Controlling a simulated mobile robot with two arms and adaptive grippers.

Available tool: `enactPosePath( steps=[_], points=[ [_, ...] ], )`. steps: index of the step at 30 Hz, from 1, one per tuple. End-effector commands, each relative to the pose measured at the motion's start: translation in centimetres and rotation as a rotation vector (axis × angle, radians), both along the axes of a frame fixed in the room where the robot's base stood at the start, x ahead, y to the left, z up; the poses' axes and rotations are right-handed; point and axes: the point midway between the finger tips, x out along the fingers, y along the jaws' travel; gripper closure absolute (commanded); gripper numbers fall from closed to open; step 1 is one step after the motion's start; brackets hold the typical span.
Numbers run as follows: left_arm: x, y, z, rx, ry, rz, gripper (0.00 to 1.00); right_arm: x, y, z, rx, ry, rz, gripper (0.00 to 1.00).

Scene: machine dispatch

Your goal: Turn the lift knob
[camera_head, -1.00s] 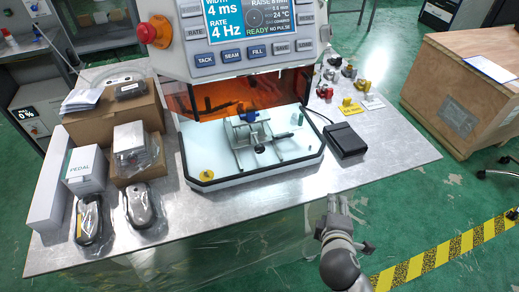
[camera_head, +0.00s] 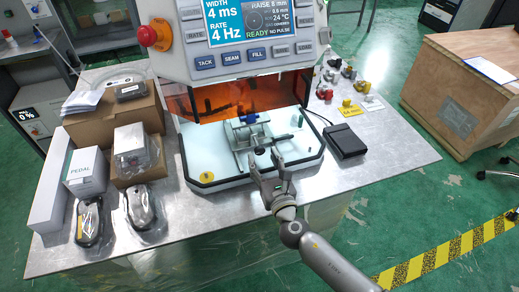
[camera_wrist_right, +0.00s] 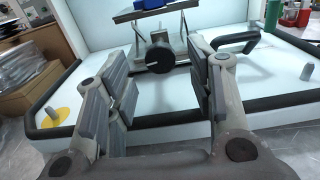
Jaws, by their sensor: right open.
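The lift knob (camera_wrist_right: 160,60) is a round black knob on the front of a small metal stage (camera_head: 240,136) with a blue part on top. The stage stands on the white work plate (camera_head: 219,166) of the machine. My right gripper (camera_head: 265,157) is in front of the knob, over the front part of the plate. In the right wrist view its fingers (camera_wrist_right: 160,90) are spread and empty, with the knob showing beyond and between them, apart from both. My left gripper is not in view.
A black handle (camera_wrist_right: 237,42) lies right of the knob. The plate has a raised black rim and a yellow disc with a pin (camera_wrist_right: 52,114). A black pedal (camera_head: 345,141) stands to the right; boxes and bagged items (camera_head: 140,205) fill the left. The machine housing (camera_head: 240,70) overhangs behind.

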Motion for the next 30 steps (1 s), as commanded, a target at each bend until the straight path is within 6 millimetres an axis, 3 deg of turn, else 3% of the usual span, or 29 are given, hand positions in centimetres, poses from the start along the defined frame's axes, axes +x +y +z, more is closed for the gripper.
enactPosePath(
  steps=[3,9,20,30],
  points=[
    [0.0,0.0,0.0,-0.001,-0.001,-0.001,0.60,1.9,0.6,0.1,0.000,-0.001,-0.001,0.51],
    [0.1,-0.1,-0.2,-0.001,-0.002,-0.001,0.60,3.8,1.2,0.0,0.000,0.000,-0.001,0.51],
    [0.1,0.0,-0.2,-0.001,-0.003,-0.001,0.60,4.2,1.3,0.0,0.002,0.002,-0.001,0.51],
    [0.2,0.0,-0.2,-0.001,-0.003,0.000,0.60,4.1,1.3,0.0,0.003,0.002,-0.002,0.94]
  ],
)
